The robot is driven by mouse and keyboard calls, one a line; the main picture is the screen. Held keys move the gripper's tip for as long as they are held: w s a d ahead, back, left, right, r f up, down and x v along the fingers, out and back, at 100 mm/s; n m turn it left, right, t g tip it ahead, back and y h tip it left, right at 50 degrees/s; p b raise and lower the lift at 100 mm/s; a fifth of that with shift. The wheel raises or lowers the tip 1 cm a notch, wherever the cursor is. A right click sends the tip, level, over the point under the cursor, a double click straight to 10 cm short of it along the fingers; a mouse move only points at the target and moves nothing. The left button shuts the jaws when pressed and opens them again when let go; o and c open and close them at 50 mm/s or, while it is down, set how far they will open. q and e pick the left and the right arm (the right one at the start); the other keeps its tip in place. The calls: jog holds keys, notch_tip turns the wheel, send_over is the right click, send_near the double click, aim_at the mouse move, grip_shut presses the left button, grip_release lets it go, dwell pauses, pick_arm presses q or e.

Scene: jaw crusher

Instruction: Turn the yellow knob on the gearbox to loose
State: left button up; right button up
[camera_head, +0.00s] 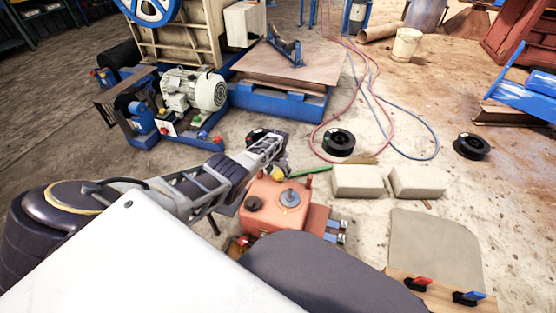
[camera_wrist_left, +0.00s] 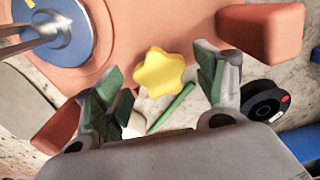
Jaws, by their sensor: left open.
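The orange-red gearbox (camera_head: 262,210) stands on the floor in the middle of the head view, with a round grey cap on top. Its orange body (camera_wrist_left: 140,25) fills the upper part of the left wrist view. The yellow star-shaped knob (camera_wrist_left: 160,72) is on the gearbox's side. In the head view only a small bit of yellow shows beside the gripper. My left gripper (camera_head: 268,146) is at the far side of the gearbox. In the left wrist view its fingers (camera_wrist_left: 160,80) are open, one on each side of the knob, with visible gaps. My right gripper is not in view.
A green rod (camera_head: 312,171) lies behind the gearbox, near two pale blocks (camera_head: 357,182). Black spools (camera_head: 338,142) and hoses lie on the floor beyond. The crusher with its motor (camera_head: 195,90) stands at the back left. A board with red and blue handled tools (camera_head: 440,292) is at right.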

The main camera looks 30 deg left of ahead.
aim_at(278, 175)
pick_arm(q)
notch_tip(278, 175, up, 11)
jog(key=shift+r, duration=0.2)
dwell(1.2)
jog(key=shift+s, duration=0.1)
dwell(0.5)
